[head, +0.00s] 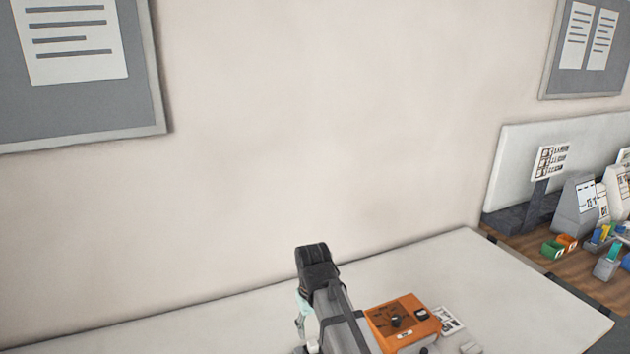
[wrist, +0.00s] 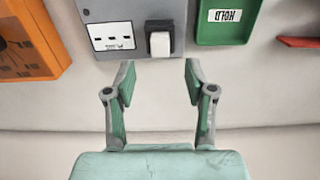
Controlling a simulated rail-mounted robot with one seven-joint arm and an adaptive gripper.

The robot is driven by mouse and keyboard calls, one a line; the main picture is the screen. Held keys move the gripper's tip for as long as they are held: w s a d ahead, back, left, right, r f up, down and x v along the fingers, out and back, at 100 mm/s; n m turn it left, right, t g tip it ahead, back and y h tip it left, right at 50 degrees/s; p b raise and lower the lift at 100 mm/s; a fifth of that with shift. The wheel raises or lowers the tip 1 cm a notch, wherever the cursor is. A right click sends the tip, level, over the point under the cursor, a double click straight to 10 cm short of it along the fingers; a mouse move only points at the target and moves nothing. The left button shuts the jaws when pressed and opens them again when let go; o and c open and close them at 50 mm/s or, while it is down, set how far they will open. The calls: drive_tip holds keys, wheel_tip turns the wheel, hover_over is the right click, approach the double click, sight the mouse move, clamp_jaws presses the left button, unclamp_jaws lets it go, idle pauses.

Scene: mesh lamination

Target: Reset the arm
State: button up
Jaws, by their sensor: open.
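My gripper (wrist: 159,72) shows in the wrist view with its two fingers spread apart and nothing between them. A grey device (wrist: 133,35) with a white label and a pale block or switch lies just beyond the fingertips. I cannot tell how far the fingertips are from it. In the head view my arm rises over the white table (head: 440,270) at the lower middle; the gripper's fingers cannot be made out there.
An orange box (head: 402,322) with a dark dial stands right of my arm; it also shows in the wrist view (wrist: 28,42). A green tray (wrist: 226,28) marked HOLD and a red item (wrist: 300,42) lie to the right. The table's far right is clear. Small containers (head: 563,245) stand on a wooden bench.

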sight(313, 343)
wheel_tip(313, 343, down, 7)
drive_tip(key=shift+f, duration=0.1)
idle(0.3)
drive_tip(key=shift+r, duration=0.25)
wheel_tip(313, 343, up, 12)
wheel_tip(313, 343, down, 12)
drive_tip(key=shift+f, duration=0.15)
drive_tip(key=shift+r+p, duration=0.45)
drive_tip(key=shift+r, duration=0.15)
drive_tip(key=shift+f+b, duration=0.15)
drive_tip(key=shift+b, duration=0.5)
drive_tip(key=shift+r+p, duration=1.35)
drive_tip(key=shift+r, duration=1.85)
